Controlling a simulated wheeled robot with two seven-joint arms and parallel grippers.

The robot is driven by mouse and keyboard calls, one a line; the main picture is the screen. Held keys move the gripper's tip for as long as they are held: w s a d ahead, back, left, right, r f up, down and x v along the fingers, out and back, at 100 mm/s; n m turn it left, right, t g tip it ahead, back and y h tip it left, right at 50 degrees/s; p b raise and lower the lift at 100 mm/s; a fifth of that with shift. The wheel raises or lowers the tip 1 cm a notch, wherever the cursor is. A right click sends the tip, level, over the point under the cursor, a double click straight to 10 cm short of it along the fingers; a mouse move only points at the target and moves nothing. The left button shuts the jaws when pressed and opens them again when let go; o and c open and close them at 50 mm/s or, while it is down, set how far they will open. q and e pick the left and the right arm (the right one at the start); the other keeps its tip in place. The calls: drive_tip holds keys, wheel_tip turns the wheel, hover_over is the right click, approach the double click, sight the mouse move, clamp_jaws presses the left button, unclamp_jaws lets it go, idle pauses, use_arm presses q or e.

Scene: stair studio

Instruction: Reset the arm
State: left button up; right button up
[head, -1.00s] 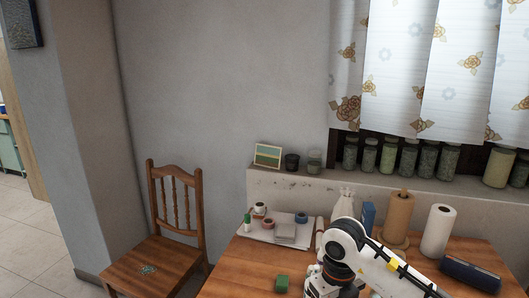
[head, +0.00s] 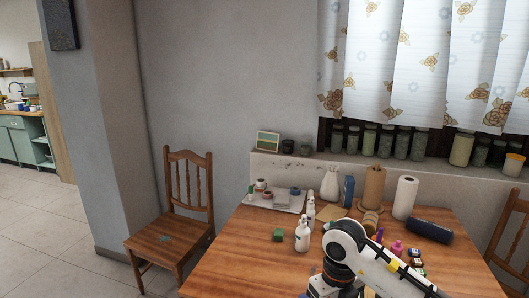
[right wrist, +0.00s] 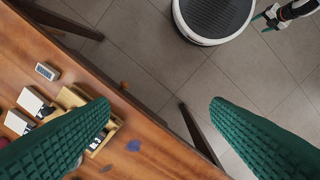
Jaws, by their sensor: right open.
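My right arm (head: 350,250) reaches over the wooden table (head: 240,255) from the lower right in the head view; its fingers are hidden there. In the right wrist view, the two green ribbed fingers of my right gripper (right wrist: 158,128) are wide apart with nothing between them. They hang over the table edge and the floor. My left gripper (right wrist: 264,21) shows small at the upper right of that view, away from the table, with teal tips; its opening is too small to judge. It is not in the head view.
White bottles (head: 302,236), a green block (head: 278,235), a tray (head: 257,201), paper rolls (head: 405,198) and a dark blue case (head: 430,231) stand on the table. A wooden box (right wrist: 72,97) lies near its edge. A chair (head: 188,185) stands left; floor beyond is clear.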

drive_tip(key=s+a+f+m+g+y, duration=0.1)
drive_tip(key=a+f+m+y, duration=0.5)
drive_tip(key=a+f+y, duration=0.65)
drive_tip(key=d+f+m+t+h, duration=0.1)
drive_tip(key=d+f+m+t, duration=0.4)
drive_tip(key=f+m, duration=0.45)
drive_tip(key=d+f+m+t+h, duration=0.2)
drive_tip(key=d+f+m+t, duration=0.2)
drive_tip(key=f+m+t, duration=0.5)
drive_tip(key=s+d+f+m+g+h, duration=0.2)
drive_tip(key=s+d+f+m+h, duration=0.25)
drive_tip(key=s+f, duration=0.35)
drive_tip(key=s+d+f+m+g+h, duration=0.25)
drive_tip(key=s+d+f+m, duration=0.25)
drive_tip(key=s+f, duration=0.25)
drive_tip(key=s+d+f+m+g, duration=0.1)
drive_tip(key=s+f+g, duration=0.1)
drive_tip(key=s, duration=0.7)
drive_tip(key=s+d+f+m+g+h, duration=0.1)
drive_tip(key=s+f+m+g, duration=0.1)
drive_tip(key=s, duration=0.6)
drive_tip(key=s+d+f+m+g+h, duration=0.1)
drive_tip(key=s+f+g, duration=0.2)
drive_tip(key=s, duration=0.6)
wheel_tip(320, 180, down, 3)
drive_tip(key=shift+s+r+m, duration=0.15)
drive_tip(key=shift+s+m, duration=0.15)
